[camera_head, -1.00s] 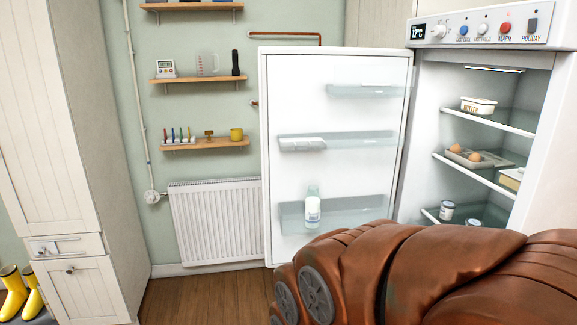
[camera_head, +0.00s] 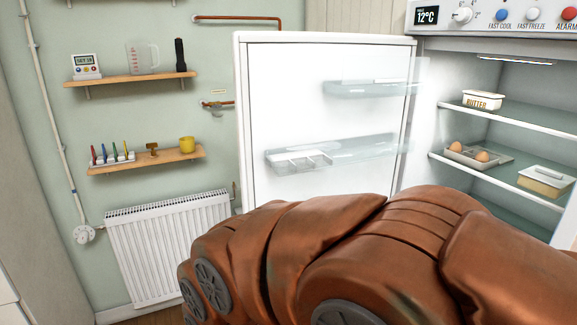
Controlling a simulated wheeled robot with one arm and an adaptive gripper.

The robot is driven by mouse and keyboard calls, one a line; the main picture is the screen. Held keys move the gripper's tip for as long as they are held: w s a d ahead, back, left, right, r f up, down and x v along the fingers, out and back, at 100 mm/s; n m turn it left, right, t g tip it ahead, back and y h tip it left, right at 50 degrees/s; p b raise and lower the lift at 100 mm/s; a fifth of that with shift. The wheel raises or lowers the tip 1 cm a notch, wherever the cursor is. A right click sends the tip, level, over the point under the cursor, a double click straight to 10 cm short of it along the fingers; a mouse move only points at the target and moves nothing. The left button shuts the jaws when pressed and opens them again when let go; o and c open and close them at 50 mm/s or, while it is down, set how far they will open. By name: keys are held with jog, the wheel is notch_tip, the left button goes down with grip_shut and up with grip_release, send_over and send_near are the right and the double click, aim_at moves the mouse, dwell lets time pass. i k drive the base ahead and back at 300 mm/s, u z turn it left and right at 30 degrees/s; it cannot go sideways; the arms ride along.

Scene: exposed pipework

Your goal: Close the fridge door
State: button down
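The white fridge door (camera_head: 290,95) stands wide open to the left of the fridge body, its inner side facing me. Clear door racks (camera_head: 335,155) are on it, one holding a white tray. The fridge (camera_head: 477,42) has a control panel on top and a lit interior with a butter dish (camera_head: 483,98), an egg tray (camera_head: 478,156) and a lidded box (camera_head: 546,180). My brown-covered arm crosses the lower picture and hides the door's lower part and the lower fridge. My gripper is not in view.
A white radiator (camera_head: 170,248) is on the wall left of the door. Wooden shelves (camera_head: 130,79) with small items and a copper pipe (camera_head: 240,18) are on that wall. A cabinet side (camera_head: 30,190) stands at the left edge. Little floor shows.

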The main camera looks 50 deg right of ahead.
aim_at(303, 135)
jog(key=i, duration=2.4)
jog(key=z, duration=3.65)
jog(key=k, duration=0.5)
jog(key=u, duration=1.25)
jog(key=i, duration=0.25)
jog(key=u, duration=0.4)
